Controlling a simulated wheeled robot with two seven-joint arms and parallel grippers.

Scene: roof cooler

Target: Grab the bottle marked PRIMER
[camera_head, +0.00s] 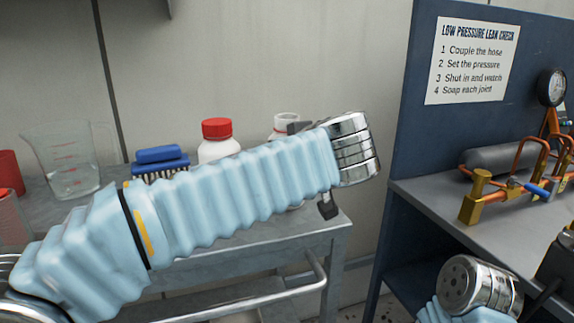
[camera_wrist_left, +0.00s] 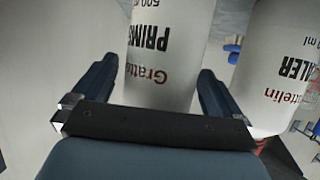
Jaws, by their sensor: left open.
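The bottle marked PRIMER stands in the left wrist view (camera_wrist_left: 165,50), white with dark and red print, its label upside down there. My left gripper (camera_wrist_left: 158,75) is open, one finger on each side of this bottle. I cannot tell whether either finger touches it. In the head view a pale-capped bottle (camera_head: 287,121) shows beside my left wrist, mostly hidden by my arm; it appears to be the same bottle. Of my left gripper, only dark bits show there. My right wrist is at the lower right, with a dark part (camera_head: 556,258) that may be its gripper.
A red-capped white bottle (camera_head: 217,140) stands close by; its label ends in "LER" in the left wrist view (camera_wrist_left: 285,70). A blue brush (camera_head: 160,158) and clear jug (camera_head: 70,165) share the grey cart (camera_head: 330,228). A bench with brass pipework (camera_head: 487,190) is right.

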